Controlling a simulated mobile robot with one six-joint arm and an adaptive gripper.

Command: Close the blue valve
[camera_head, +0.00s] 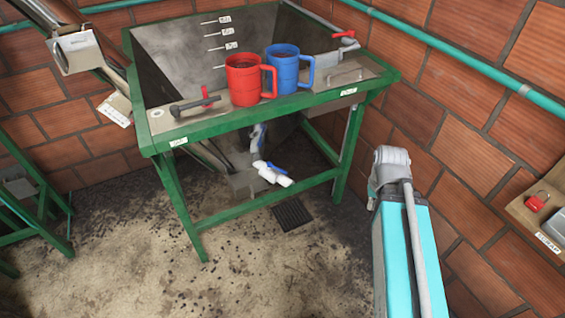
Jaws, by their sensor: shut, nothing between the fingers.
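The blue valve (274,168) is a small blue lever on a short white pipe fitting. It sits low under the front of the green-framed metal hopper, between its front legs. The white pipe (279,178) points down to the right, and the lever appears to lie roughly along it, though it is small in the picture. My gripper is not in view. A cyan column with a grey link at the lower right is part of my own body, to the right of the valve and apart from it.
The green hopper frame (250,119) carries a red mug (243,82) and a blue mug (282,70). A lower crossbar (262,199) runs beneath the valve. A floor grate (291,214) lies in front. Brick walls stand behind and right; a wooden shelf (530,210) juts out right.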

